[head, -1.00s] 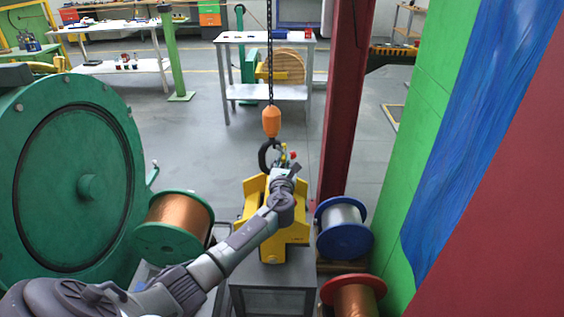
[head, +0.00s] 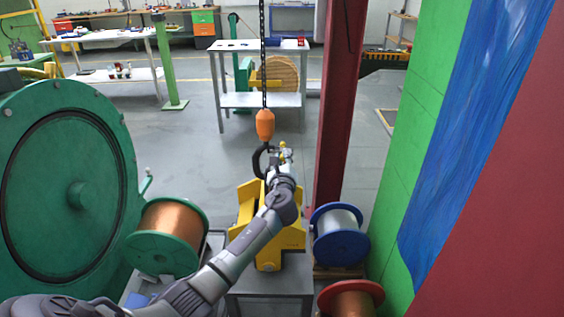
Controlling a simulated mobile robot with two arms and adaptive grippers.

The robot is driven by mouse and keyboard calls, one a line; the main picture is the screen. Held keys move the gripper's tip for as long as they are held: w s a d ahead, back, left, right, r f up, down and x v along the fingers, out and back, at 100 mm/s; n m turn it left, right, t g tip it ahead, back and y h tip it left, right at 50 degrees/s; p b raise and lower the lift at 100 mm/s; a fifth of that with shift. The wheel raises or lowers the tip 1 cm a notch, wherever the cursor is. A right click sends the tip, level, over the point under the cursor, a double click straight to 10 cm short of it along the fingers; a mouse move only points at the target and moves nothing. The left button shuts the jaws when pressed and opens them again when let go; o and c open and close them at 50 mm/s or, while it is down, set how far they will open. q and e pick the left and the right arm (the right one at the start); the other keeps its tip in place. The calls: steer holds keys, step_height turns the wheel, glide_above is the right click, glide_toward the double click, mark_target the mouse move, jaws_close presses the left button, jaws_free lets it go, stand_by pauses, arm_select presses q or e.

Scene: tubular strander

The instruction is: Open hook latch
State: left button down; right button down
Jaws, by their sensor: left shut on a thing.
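A black crane hook (head: 258,162) hangs from an orange hook block (head: 265,125) on a dark chain, near the middle of the head view. Its open side faces right, and its latch is too small and too covered to make out. My left gripper (head: 283,153) is at the right side of the hook, at the height of its opening. It is shut on the hook latch, as far as its place shows; the fingertips are small and partly hidden by my wrist. My right gripper is not in view.
Below the hook a yellow machine block (head: 268,255) stands on a grey stand (head: 270,284). A copper spool (head: 168,228) is left, a blue-rimmed spool (head: 339,238) right. A dark red post (head: 337,110) rises right of the hook.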

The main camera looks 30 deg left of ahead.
arm_select(q)
steer(key=shift+a+r+n, duration=0.1)
steer(key=shift+r+n, duration=0.25)
steer(key=shift+n, duration=0.15)
steer(key=c, duration=1.1)
jaws_free()
steer(key=shift+f, duration=0.15)
steer(key=shift+s+d+f, duration=0.15)
steer(key=shift+s+d, duration=0.05)
steer(key=shift+d, duration=0.05)
steer(key=v, duration=1.1)
steer(key=shift+s, duration=0.2)
